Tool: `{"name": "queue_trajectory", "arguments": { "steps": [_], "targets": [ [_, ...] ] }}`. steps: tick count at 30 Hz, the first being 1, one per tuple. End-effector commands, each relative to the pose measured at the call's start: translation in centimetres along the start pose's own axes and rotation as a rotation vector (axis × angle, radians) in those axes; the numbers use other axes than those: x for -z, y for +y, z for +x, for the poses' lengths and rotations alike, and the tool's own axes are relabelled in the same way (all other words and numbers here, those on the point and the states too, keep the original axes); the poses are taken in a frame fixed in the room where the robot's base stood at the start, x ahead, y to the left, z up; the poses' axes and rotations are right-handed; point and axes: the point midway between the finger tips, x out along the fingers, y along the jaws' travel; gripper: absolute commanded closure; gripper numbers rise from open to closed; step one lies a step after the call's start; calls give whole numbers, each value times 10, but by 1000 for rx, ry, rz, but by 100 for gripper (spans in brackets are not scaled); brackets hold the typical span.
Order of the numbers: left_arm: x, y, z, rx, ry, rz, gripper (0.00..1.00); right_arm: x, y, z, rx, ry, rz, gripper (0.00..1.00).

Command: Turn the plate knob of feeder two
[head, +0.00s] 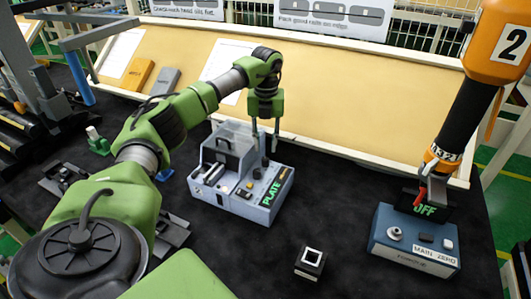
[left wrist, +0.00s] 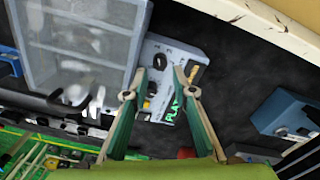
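The grey-blue feeder box (head: 232,205) with a green PLATE label (head: 272,193) stands on the dark mat. It has a clear cover and small controls on its front and top. My left gripper (head: 264,142) points down over the box's back right part. In the left wrist view its fingers (left wrist: 160,76) are apart, with nothing clearly held between them. A round black knob (left wrist: 159,61) shows on the box just beyond the fingertips. A second black control (left wrist: 152,88) shows between the fingers. Whether the fingers touch either one cannot be told. My right gripper is not in view.
A blue box (head: 415,240) marked MAIN ZERO with an OFF display stands at the right. An orange and black tool (head: 490,60) marked 2 hangs above it. A small black block (head: 311,262) lies at front centre. A tan board runs along the back.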

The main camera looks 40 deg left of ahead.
Motion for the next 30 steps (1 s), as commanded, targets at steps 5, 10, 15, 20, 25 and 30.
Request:
{"name": "queue_trajectory", "arguments": {
  "steps": [5, 10, 15, 20, 25, 30],
  "targets": [
    [-1, -1, -36, 2, -3, -1, 75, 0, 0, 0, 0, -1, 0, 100],
    [0, 0, -56, 1, -1, -1, 75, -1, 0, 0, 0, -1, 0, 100],
    [0, 0, -61, 0, 0, -1, 75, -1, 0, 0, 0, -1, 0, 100],
    [0, 0, -61, 0, 0, -1, 75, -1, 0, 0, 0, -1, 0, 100],
    [0, 0, -61, 0, 0, -1, 75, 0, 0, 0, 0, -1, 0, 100],
    [0, 0, -61, 0, 0, -1, 75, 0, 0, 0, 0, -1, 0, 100]
  ]
}}
